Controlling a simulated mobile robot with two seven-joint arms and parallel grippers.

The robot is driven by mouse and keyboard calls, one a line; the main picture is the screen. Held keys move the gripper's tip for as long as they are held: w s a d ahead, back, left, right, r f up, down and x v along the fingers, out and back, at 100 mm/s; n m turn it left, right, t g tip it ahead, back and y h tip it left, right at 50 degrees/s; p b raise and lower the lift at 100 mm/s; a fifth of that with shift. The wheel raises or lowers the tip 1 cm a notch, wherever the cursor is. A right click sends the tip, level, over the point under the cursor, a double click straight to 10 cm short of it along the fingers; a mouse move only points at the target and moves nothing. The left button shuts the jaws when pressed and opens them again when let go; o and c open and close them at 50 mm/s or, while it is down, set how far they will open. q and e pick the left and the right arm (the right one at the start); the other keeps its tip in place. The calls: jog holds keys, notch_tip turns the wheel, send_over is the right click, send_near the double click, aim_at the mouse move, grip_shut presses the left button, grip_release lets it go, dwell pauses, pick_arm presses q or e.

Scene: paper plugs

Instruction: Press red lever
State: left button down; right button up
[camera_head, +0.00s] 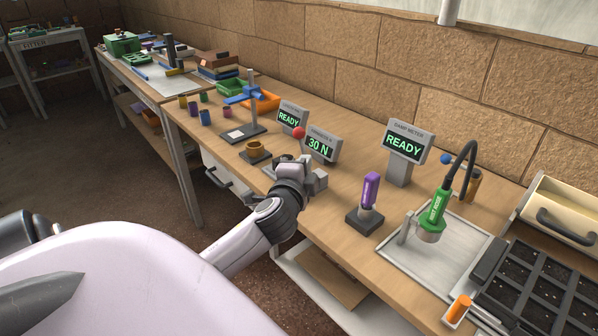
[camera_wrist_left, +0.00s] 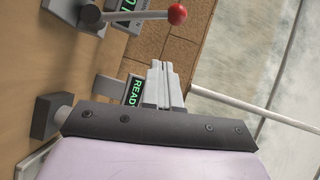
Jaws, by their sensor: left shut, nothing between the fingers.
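The red lever shows as a red ball knob (camera_head: 299,132) in the head view, above and behind my left gripper. In the left wrist view its red ball (camera_wrist_left: 177,14) sits on the end of a grey rod (camera_wrist_left: 140,15) at the top. My left gripper (camera_head: 304,165) is shut and empty. Its closed fingers (camera_wrist_left: 160,72) appear below the ball in the wrist view, with a visible gap between. The lever's base is hidden behind my gripper in the head view. My right gripper is not in view.
A display reading 30 N (camera_head: 320,148) stands beside the lever. A purple-handled tool (camera_head: 369,190) and a READY meter (camera_head: 404,146) are to the right. A brown ring on a stand (camera_head: 255,150) is to the left. A green hooked probe (camera_head: 436,208) stands farther right.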

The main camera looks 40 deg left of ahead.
pick_arm(q)
jog(key=shift+r+v, duration=0.15)
jog(key=shift+v, duration=0.8)
jog(key=shift+r+v, duration=0.1)
jog(key=shift+v, duration=0.9)
jog(key=shift+a, duration=0.1)
